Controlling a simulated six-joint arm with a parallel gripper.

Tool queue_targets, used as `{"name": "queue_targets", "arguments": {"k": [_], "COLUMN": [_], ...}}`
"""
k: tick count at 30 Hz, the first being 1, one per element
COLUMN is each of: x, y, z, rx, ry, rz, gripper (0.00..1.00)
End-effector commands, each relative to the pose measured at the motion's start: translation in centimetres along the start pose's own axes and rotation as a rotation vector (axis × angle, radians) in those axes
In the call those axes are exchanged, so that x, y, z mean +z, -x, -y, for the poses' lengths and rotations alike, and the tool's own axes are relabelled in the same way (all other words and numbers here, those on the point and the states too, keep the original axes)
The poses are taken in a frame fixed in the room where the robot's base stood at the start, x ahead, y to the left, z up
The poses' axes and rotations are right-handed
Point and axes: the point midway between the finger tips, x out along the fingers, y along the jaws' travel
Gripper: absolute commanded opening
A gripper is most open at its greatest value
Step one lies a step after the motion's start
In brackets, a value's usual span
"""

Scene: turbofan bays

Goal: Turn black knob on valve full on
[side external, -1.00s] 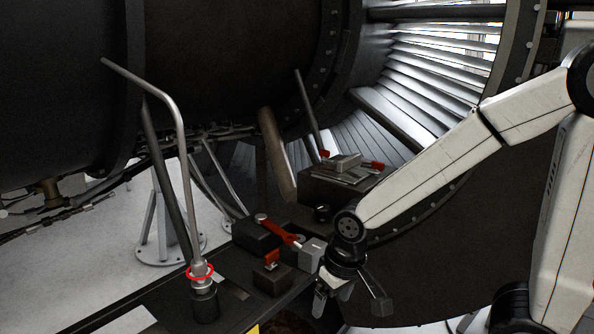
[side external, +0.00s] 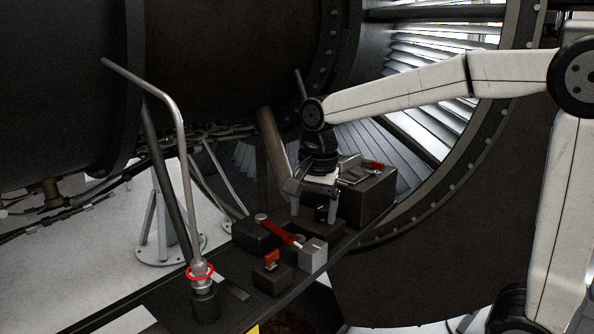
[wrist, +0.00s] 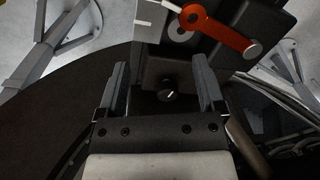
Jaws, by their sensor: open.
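The black knob (side external: 321,213) sits on a dark block on the bench, partly hidden by my gripper in the side view. In the wrist view the knob (wrist: 168,95) is round and dark with a short white mark slanting up to the right. My gripper (side external: 313,210) points down over it, jaws apart. In the wrist view the two fingers (wrist: 160,70) lie left and right of the knob, with a gap on both sides. Whether the fingertips reach the knob's height, I cannot tell.
A red lever (side external: 280,230) on a dark block lies close by; it also shows in the wrist view (wrist: 218,30). A grey cube (side external: 313,255) and an orange-handled block (side external: 271,278) stand in front. A bent pipe (side external: 185,150) rises at left. A larger dark box (side external: 367,203) stands at right.

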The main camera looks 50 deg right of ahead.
Motion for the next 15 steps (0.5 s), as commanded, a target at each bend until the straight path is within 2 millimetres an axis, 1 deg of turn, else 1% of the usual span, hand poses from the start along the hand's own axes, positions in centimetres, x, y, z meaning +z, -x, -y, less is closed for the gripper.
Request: {"name": "queue_targets", "arguments": {"k": [1,6,10,12,15], "x": [-1.7,-6.1,-8.3,-9.1,-9.6], "y": [0.6,2.4,3.3,3.6,3.8], "z": [0.4,0.8,0.8,0.7,0.7], "rx": [0.01,0.045,0.063,0.069,0.074], "ry": [-0.084,-0.325,-0.45,-0.492,-0.522], "rz": [0.001,0.007,0.009,0.01,0.01], "gripper": [0.87,0.87,0.87,0.87,0.87]}}
